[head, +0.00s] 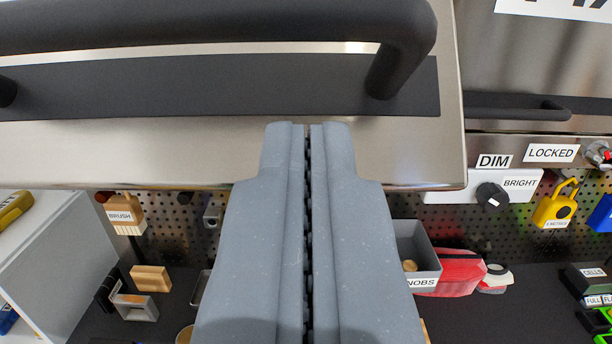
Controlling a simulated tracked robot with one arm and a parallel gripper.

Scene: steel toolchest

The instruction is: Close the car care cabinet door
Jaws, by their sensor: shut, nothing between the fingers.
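A brushed-steel cabinet door (150,150) with a dark strip and a thick black bar handle (250,22) fills the top left and centre. Its lower edge stands out nearer to me than the steel door on its right, so it looks open. No label on it shows, so I cannot read whether it is the car care one. My gripper (308,128) is shut and empty, pointing at the door's lower part below the handle. The door's top is out of view.
A second steel door (540,75) with a black handle is at the upper right. A white panel (50,250) stands at left.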

